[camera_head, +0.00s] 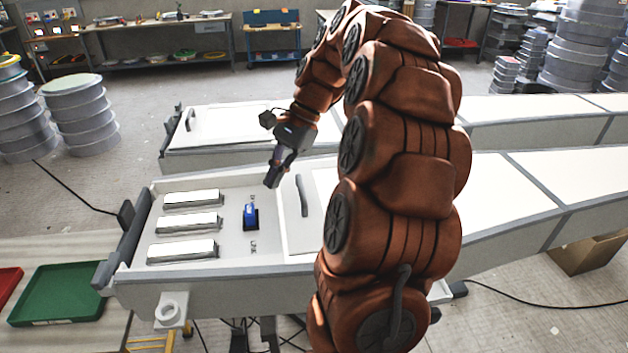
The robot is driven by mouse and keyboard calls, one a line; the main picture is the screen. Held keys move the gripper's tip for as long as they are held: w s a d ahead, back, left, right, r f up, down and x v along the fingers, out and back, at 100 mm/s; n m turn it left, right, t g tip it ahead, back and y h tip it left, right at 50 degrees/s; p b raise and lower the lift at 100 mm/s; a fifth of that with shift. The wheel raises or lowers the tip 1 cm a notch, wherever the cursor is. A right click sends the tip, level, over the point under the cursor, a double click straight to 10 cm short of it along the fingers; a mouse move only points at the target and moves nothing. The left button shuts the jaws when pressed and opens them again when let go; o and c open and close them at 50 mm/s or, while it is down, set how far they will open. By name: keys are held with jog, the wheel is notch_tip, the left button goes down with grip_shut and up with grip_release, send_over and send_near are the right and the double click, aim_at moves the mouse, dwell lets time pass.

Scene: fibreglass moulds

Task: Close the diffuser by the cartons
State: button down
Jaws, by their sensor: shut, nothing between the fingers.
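The nearer long white mould has an open compartment (178,180) at its left end, with light blocks and a small blue item inside. A pale panel with an upright grey handle (302,195) lies just right of this opening; it looks like the diffuser, its right part hidden behind my arm. My gripper (271,182) is shut and empty, pointing down above the compartment, left of the handle and apart from it. The farther mould has a similar panel (230,122) with a handle (190,119) at its left end, and no opening shows there.
A brown carton (588,254) stands on the floor at the right, below the nearer mould. A green tray (62,292) lies on the table at lower left. Stacked round moulds (80,112) stand at the left. Cables run across the floor. My arm covers the picture's middle.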

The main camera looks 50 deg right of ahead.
jog(key=s+d+f+m+t, duration=0.15)
jog(key=d+m, duration=0.25)
jog(key=d, duration=0.7)
jog(key=s+d+m+t, duration=0.25)
jog(key=d+m, duration=0.25)
jog(key=d, duration=0.6)
jog(key=b, duration=0.3)
send_near(313, 198)
jog(key=w+a, duration=0.1)
jog(key=w+a+f, duration=0.1)
jog(key=w+a+p, duration=0.1)
jog(key=shift+w+a+f, duration=0.15)
jog(key=shift+a+f, duration=0.1)
jog(key=shift+a, duration=0.1)
jog(key=shift+w+a+f, duration=0.25)
jog(key=shift+w+a, duration=0.2)
jog(key=shift+a, duration=0.05)
jog(key=shift+a+p, duration=0.1)
jog(key=shift+p, duration=0.2)
